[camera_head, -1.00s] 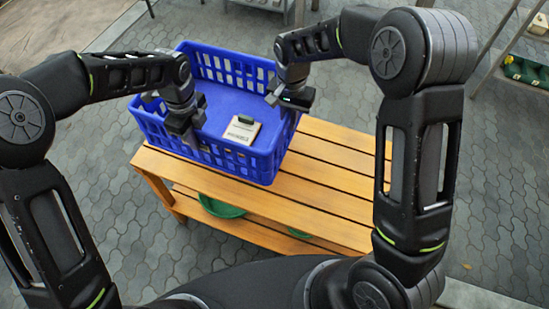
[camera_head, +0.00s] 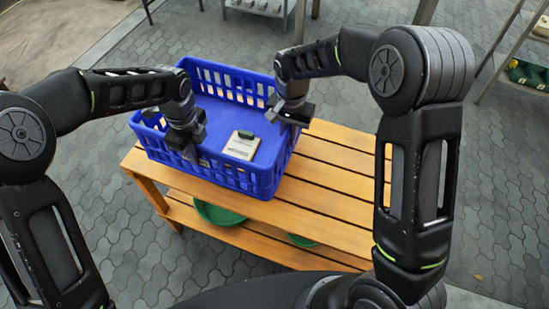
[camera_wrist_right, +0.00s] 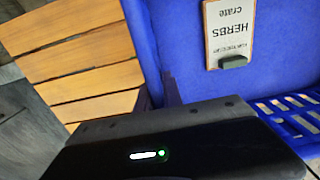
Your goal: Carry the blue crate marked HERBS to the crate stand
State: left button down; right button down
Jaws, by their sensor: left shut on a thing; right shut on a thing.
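The blue crate (camera_head: 262,180) is over the left part of the slatted wooden table (camera_head: 330,185); I cannot tell whether it rests on the boards or hangs just above them. Inside lies a pale card (camera_head: 241,145) with a dark green clip. In the right wrist view the card (camera_wrist_right: 229,30) reads HERBS crate, upside down, against the blue crate (camera_wrist_right: 285,60). My left gripper (camera_head: 187,140) is shut on the crate's left side. My right gripper (camera_head: 290,113) is shut on its right side. The gripped rim parts are mostly hidden by the grippers.
The table's right boards are bare. Green round items (camera_head: 217,213) sit on its lower shelf. Grey paving surrounds the table. A rack with a green tray (camera_head: 530,74) stands at the far right, and a grey stand (camera_head: 258,8) at the top.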

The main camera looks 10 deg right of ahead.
aim_at(204, 177)
pick_arm(q)
jog(key=shift+a+f, duration=0.15)
jog(key=shift+a, duration=0.2)
pick_arm(e)
jog(key=shift+w+d, duration=0.1)
jog(key=shift+d, duration=0.3)
